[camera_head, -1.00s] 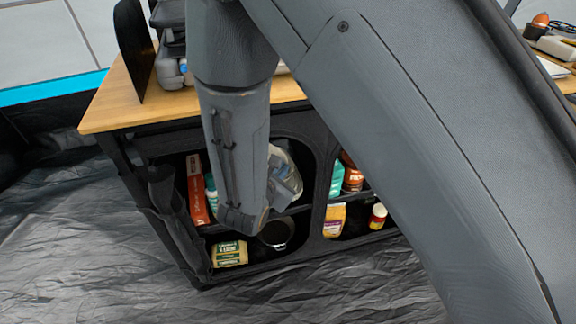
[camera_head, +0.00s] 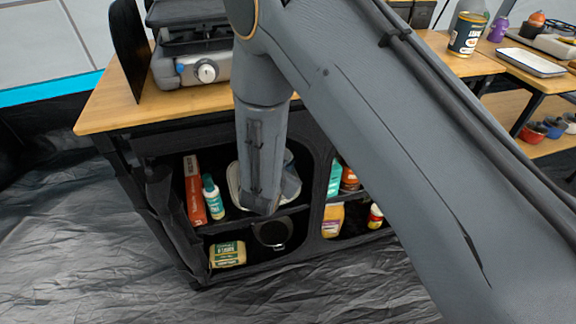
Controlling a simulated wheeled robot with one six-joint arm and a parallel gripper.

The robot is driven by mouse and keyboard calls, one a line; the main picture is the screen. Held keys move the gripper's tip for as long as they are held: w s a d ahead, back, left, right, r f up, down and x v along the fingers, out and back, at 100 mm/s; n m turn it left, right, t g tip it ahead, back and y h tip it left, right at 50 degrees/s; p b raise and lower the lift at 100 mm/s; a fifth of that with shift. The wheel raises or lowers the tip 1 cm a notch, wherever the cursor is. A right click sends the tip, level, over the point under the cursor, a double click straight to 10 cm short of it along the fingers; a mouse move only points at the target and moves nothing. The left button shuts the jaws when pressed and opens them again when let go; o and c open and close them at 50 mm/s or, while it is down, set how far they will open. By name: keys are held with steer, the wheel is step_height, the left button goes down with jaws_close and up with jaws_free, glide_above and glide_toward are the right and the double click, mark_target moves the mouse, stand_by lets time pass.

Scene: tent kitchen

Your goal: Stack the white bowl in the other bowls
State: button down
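Several small bowls sit at the right edge on a low wooden shelf (camera_head: 548,149). A red bowl (camera_head: 532,132) and a blue bowl (camera_head: 554,128) stand side by side, with another partly cut off by the frame edge. I cannot make out a white bowl for certain. A pale, rounded thing (camera_head: 291,183) in the black cabinet is mostly hidden behind my arm, and I cannot tell what it is. My arm hangs down in front of the cabinet.
The black cabinet (camera_head: 172,212) has a wooden top (camera_head: 110,106) with a grey stove (camera_head: 190,72). A jar (camera_head: 466,34) and tray (camera_head: 534,62) stand on the right-hand tables.

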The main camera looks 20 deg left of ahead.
steer(key=shift+f, duration=0.25)
steer(key=shift+f, duration=0.2)
steer(key=c, duration=2.4)
jaws_free()
steer(key=shift+f+b, duration=0.1)
steer(key=shift+b, duration=0.2)
steer(key=o, duration=0.4)
